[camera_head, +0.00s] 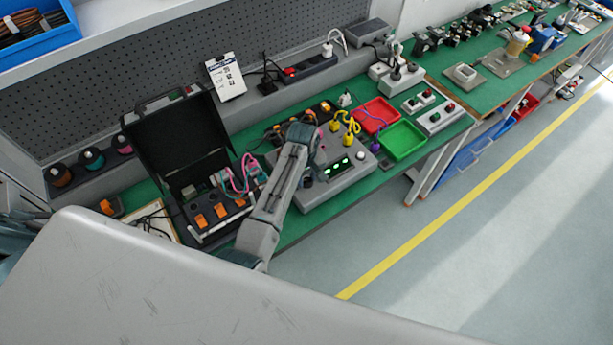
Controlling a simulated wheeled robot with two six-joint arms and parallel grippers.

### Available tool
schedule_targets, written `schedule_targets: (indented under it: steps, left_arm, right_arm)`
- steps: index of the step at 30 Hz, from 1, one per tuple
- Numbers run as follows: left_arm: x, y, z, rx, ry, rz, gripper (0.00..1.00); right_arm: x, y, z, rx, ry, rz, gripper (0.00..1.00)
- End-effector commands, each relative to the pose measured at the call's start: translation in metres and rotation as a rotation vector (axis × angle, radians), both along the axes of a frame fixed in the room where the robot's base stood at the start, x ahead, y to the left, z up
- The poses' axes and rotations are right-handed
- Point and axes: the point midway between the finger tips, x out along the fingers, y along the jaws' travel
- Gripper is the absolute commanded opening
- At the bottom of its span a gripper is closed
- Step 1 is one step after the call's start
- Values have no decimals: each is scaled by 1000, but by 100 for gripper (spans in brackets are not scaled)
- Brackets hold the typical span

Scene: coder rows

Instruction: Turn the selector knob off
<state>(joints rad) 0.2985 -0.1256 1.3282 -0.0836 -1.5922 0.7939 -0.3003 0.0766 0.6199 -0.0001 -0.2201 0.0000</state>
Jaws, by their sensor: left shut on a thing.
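The grey test box (352,181) with a lit green display (339,168) sits on the green bench. My left arm reaches up across its left side. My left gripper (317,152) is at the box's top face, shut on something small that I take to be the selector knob. The arm and gripper hide the knob, so its setting cannot be seen. Yellow leads (347,127) plug into the box's back part. My right gripper is not in view.
An open black case (180,145) with orange switches stands left of the box. A red tray (376,115) and a green tray (403,140) lie to the right. A switch box (440,119) sits near the front edge. The floor in front is clear.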

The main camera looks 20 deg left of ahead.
Motion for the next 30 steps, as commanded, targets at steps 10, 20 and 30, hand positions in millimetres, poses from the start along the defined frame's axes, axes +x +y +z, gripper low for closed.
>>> schedule_targets:
  steps: [10,20,30]
  left_arm:
    - [0,0,1,0,-4,242,7]
    - [0,0,1,0,-3,346,7]
    - [0,0,1,-2,-4,359,7]
  right_arm:
    - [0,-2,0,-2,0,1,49]
    - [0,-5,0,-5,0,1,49]
    - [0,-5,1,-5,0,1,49]
